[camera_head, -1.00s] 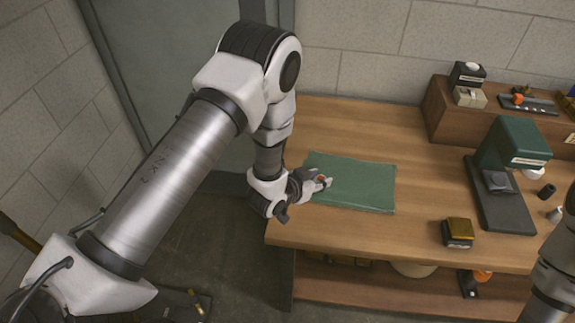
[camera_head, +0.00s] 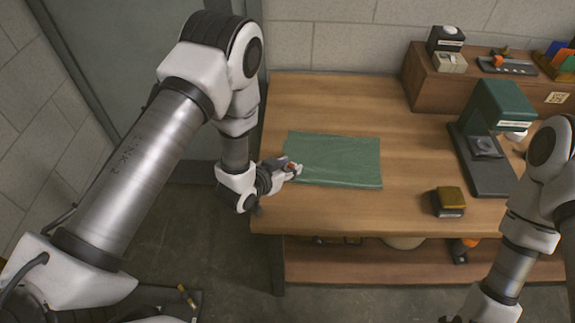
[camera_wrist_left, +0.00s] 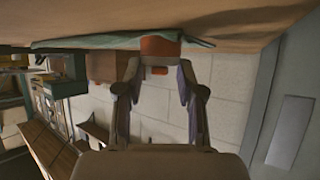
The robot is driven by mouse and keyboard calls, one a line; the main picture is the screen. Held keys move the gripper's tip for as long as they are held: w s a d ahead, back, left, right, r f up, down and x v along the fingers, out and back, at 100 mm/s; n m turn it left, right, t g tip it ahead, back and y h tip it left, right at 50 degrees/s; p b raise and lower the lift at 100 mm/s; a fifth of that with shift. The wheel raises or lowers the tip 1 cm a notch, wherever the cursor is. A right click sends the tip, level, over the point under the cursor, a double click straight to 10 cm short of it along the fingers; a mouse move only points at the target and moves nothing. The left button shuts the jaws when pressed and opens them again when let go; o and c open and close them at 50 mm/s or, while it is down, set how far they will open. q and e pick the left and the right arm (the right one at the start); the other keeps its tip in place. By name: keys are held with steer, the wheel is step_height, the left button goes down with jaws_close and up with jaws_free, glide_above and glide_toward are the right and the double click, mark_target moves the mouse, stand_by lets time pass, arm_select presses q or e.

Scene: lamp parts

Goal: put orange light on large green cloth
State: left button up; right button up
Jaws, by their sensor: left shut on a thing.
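The large green cloth (camera_head: 340,160) lies flat on the left part of the wooden table. My left gripper (camera_head: 290,171) is at the cloth's left edge, shut on the small orange light (camera_head: 292,166). In the left wrist view the orange light (camera_wrist_left: 160,47) sits between the fingertips of my left gripper (camera_wrist_left: 160,70), close to the green cloth (camera_wrist_left: 100,41). I cannot tell whether the light touches the cloth. My right arm comes in at the right. Only a dark bit of its gripper (camera_head: 452,319) shows at the bottom edge.
A dark green machine (camera_head: 500,108) stands on the table's right side. A yellow-topped block (camera_head: 449,198) sits near the front edge. A wooden shelf (camera_head: 425,85) with small items is at the back right. The table between cloth and machine is clear.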

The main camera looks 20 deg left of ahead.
arm_select(q)
steer(key=shift+f, duration=0.2)
steer(key=shift+r, duration=0.1)
steer(key=o, duration=1.1)
steer(key=shift+s, duration=0.1)
steer(key=shift+r+p, duration=0.55)
steer(key=b+v, duration=0.3)
steer(key=v, duration=0.6)
steer(key=shift+s+a+r, duration=0.1)
steer(key=shift+s+a, duration=0.1)
steer(key=shift+s, duration=0.05)
steer(key=shift+p+v, duration=0.75)
steer(key=shift+v, duration=0.35)
